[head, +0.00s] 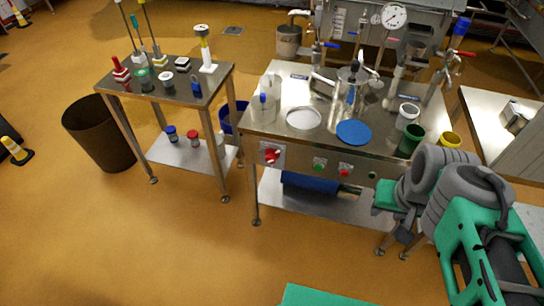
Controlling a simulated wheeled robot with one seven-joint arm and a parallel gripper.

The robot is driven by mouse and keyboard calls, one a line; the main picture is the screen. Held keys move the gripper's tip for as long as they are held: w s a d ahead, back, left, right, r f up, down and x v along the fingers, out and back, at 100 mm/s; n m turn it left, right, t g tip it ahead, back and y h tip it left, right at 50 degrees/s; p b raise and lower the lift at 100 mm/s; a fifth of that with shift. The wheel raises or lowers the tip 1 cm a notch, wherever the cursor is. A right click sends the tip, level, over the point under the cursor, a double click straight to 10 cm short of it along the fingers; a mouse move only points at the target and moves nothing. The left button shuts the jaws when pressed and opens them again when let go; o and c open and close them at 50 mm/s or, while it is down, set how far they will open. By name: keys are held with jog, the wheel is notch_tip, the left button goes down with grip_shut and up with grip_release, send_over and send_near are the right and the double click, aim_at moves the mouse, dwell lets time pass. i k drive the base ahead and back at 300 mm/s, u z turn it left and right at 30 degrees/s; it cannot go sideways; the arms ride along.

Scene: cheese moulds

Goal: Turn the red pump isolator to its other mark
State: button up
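The red pump isolator (271,155) is a red rotary handle on a pale plate. It is on the front left of the steel table's (310,148) apron, left of a green button (319,166) and a red button (345,172). Its marks are too small to read. My gripper (404,235) appears at the lower right, at the end of my grey and green arm, in front of the table's right part and well apart from the isolator. Its fingers are too small and partly hidden to tell whether they are open or shut.
The tabletop holds a blue disc (354,132), a white round mould (303,118), green (411,140) and yellow (450,141) cups and steel fittings. A smaller steel table (215,83) with brushes stands left, beside a brown bin (100,133). The floor before the isolator is clear.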

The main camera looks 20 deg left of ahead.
aim_at(271, 155)
jog(key=u, duration=2.75)
jog(key=i, duration=0.5)
jog(key=z, duration=1)
